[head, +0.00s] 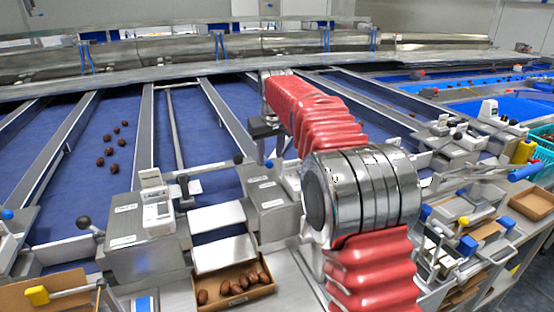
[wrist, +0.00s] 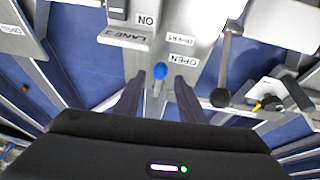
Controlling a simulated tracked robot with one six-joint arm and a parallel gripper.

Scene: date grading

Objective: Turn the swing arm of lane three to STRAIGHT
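In the wrist view my gripper (wrist: 159,82) is open, its two dark fingers pointing at a blue ball knob (wrist: 160,71) on a short stem. The knob sits in the gap between the fingertips; I cannot tell whether either finger touches it. Next to it is a grey housing with a LANE 3 label (wrist: 125,38), and beside that an OPEN label (wrist: 187,60) and a smaller label hard to read. No STRAIGHT mark is legible. In the head view my red-sleeved arm hides most of the lane-three station, and the fingertips cannot be made out.
A black-knobbed lever (wrist: 220,97) stands right of the fingers in the wrist view. In the head view, a grey station (head: 140,245) and a cardboard tray of dates (head: 235,285) lie left of my arm. Blue belts (head: 85,195) run between metal rails; several dates lie on one.

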